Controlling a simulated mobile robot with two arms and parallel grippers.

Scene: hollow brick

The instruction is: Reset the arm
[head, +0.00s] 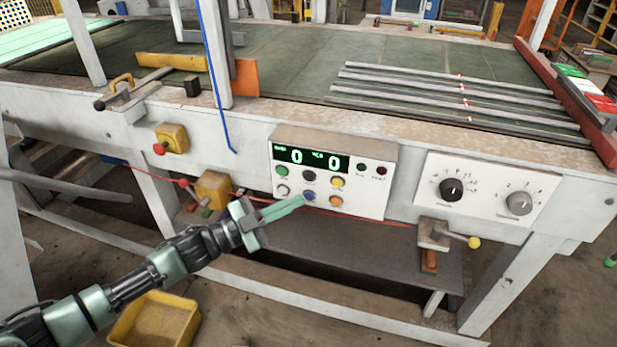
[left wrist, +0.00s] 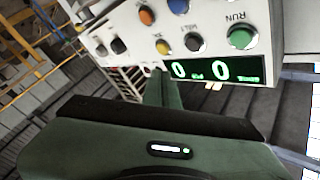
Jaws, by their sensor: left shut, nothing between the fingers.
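My left arm (head: 165,268) comes in from the lower left in the head view. Its left gripper (head: 298,203) is shut and empty, with the fingertips just in front of the lower part of the control panel (head: 383,195). The fingertips are close to the blue button (head: 309,196); I cannot tell whether they touch it. In the left wrist view the green fingers (left wrist: 160,88) are together and the panel (left wrist: 215,12) appears turned over beyond them. The display (left wrist: 215,70) shows two zeros. My right gripper is not in view.
A dial plate (head: 485,190) is right of the panel. A knobbed lever (head: 448,237) sticks out below it. A yellow box with a red knob (head: 170,139) is on the left. A yellow bin (head: 155,320) stands on the floor below my arm. Metal bars (head: 450,97) lie on the table.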

